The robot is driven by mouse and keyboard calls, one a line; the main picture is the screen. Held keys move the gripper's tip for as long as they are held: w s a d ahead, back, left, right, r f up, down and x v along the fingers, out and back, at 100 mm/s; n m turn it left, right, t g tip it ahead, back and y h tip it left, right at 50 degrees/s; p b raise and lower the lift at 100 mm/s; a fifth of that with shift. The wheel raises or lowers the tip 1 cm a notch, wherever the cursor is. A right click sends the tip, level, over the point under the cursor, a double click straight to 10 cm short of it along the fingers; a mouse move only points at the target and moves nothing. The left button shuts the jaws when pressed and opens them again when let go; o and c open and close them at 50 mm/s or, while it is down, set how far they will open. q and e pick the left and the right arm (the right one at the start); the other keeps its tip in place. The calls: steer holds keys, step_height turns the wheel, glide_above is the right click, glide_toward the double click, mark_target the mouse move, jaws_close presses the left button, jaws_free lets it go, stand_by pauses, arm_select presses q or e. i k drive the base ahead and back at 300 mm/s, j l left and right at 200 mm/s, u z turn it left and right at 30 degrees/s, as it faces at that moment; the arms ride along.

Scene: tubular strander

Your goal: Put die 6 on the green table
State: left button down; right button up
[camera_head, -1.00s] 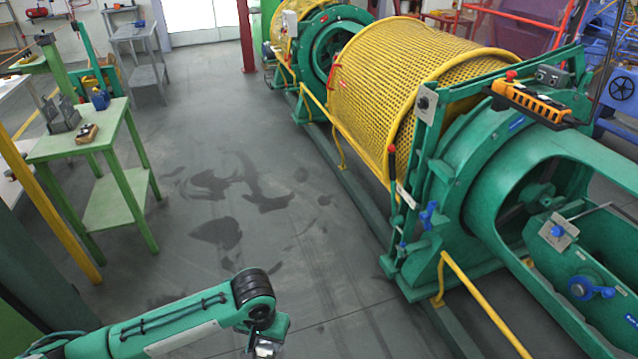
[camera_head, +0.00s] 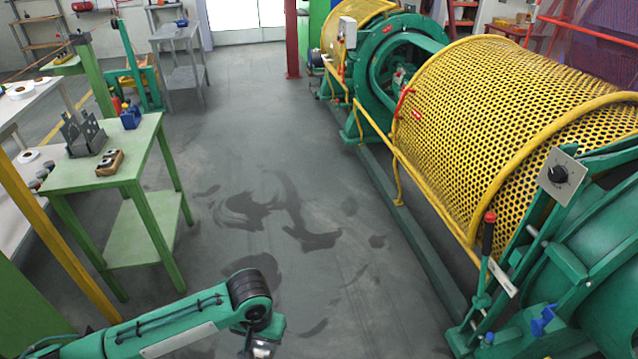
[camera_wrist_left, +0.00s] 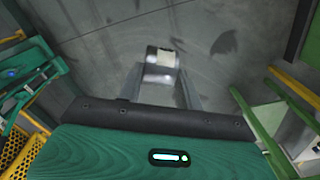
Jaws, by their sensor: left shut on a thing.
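My left gripper (camera_head: 258,350) is at the bottom edge of the head view, partly cut off, low over the floor. In the left wrist view its fingers (camera_wrist_left: 160,88) are shut on a short, shiny metal cylinder with a pale patch, the die (camera_wrist_left: 161,66). No number on it can be read. The green table (camera_head: 72,178) stands at the left in the head view, ahead of and apart from the gripper. It has a flat top and a lower shelf. My right gripper is not in view.
On the green table are a grey metal bracket (camera_head: 84,137), a blue item (camera_head: 130,117) and a small wooden block with dark round parts (camera_head: 110,163). A yellow post (camera_head: 68,250) stands at its near side. The strander with its yellow guard (camera_head: 500,120) fills the right. The floor between is clear.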

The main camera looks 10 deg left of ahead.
mark_target(136, 137)
steer(key=i+j+u, duration=0.1)
steer(key=i+j, duration=0.25)
steer(key=i+j+u, duration=0.15)
steer(key=i+j, duration=0.15)
steer(key=i, duration=0.15)
steer(key=i+j+u, duration=0.1)
steer(key=i+j, duration=0.15)
steer(key=i, duration=0.15)
